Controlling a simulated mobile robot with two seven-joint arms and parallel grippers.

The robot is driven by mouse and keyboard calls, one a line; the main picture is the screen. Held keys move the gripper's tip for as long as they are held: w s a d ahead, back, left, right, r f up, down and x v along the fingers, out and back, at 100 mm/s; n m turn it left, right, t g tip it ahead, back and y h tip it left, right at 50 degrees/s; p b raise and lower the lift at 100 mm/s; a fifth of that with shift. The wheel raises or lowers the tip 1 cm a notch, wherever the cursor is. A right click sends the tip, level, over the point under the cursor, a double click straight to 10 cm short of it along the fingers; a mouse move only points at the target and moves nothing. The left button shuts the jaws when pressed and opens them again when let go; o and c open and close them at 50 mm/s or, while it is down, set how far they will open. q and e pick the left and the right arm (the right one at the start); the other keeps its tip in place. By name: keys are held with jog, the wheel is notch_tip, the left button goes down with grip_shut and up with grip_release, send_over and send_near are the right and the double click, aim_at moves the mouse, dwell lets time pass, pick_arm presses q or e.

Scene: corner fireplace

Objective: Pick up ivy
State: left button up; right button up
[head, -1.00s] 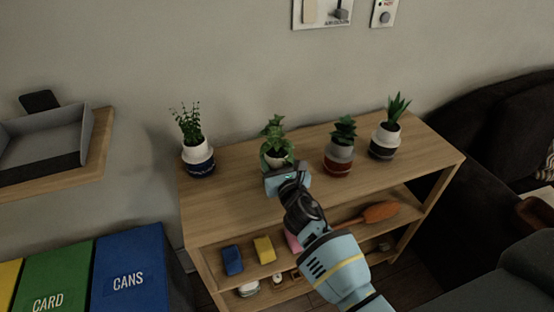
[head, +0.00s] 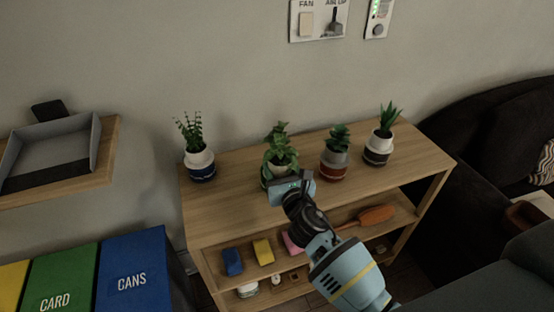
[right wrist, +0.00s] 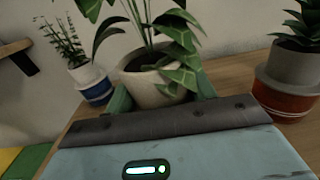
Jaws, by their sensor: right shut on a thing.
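The ivy (head: 281,146) has broad, pale-edged green leaves and stands in a whitish pot (right wrist: 152,90). It is second from the left in the row of plants along the wooden shelf unit. My right gripper (head: 281,179) is at the near side of the pot and shut on it. In the right wrist view one teal finger lies on each side of the pot, and leaves hang over its rim. The ivy is upright. The gripper hides the pot's base, so I cannot tell whether it touches the shelf top. My left gripper is not in view.
On the wooden shelf unit (head: 226,203), a plant in a white and blue pot (head: 200,166) stands left of the ivy. A grey and red pot (head: 333,165) and a white and black pot (head: 378,148) stand to the right. The wall is close behind.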

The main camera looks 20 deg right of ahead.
jog(key=s+r, duration=0.1)
jog(key=s, duration=1)
jog(key=shift+d, duration=0.1)
